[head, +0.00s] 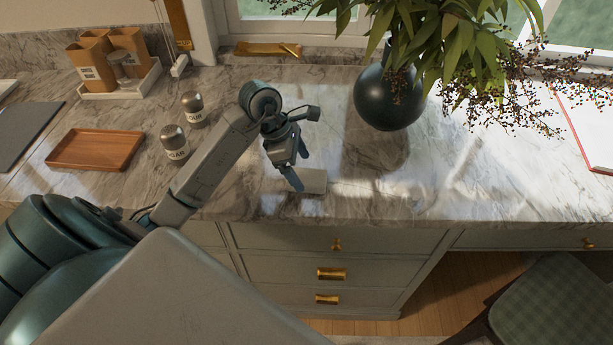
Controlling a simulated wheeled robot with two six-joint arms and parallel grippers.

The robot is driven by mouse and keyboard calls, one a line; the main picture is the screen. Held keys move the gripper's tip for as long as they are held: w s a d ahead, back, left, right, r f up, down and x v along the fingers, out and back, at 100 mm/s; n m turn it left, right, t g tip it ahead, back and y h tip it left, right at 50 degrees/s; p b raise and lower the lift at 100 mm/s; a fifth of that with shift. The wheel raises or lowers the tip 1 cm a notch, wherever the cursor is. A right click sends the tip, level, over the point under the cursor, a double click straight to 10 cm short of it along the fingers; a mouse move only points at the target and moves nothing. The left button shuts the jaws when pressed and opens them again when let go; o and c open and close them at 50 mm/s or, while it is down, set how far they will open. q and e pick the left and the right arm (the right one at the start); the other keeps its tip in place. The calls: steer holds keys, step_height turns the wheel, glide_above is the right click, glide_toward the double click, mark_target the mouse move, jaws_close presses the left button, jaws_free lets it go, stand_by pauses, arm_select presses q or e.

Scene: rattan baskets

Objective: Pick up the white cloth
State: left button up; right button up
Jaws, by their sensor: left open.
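A small pale item that looks like the folded white cloth (315,181) lies on the marble counter (340,207) near its front edge. My left gripper (299,167) is open, with its fingers pointing down at the left side of the cloth. One fingertip overlaps the cloth's left end in the picture; I cannot tell whether it touches. Part of the cloth is hidden behind that finger. My right gripper is not in view.
A dark round vase (388,97) with leafy branches stands behind and right of the gripper. Two lidded jars (175,143) (193,108) and a wooden tray (97,149) are at left. An open book (590,125) lies at far right. The counter right of the cloth is clear.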

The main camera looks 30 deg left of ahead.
mark_target(306, 176)
arm_select(q)
steer(key=p+x, duration=0.1)
steer(key=x, duration=0.2)
steer(key=shift+w+f, duration=0.1)
steer(key=shift+w, duration=0.1)
steer(key=shift+f, duration=0.3)
steer(key=shift+f, duration=0.15)
steer(key=shift+c, duration=0.4)
steer(key=c, duration=1)
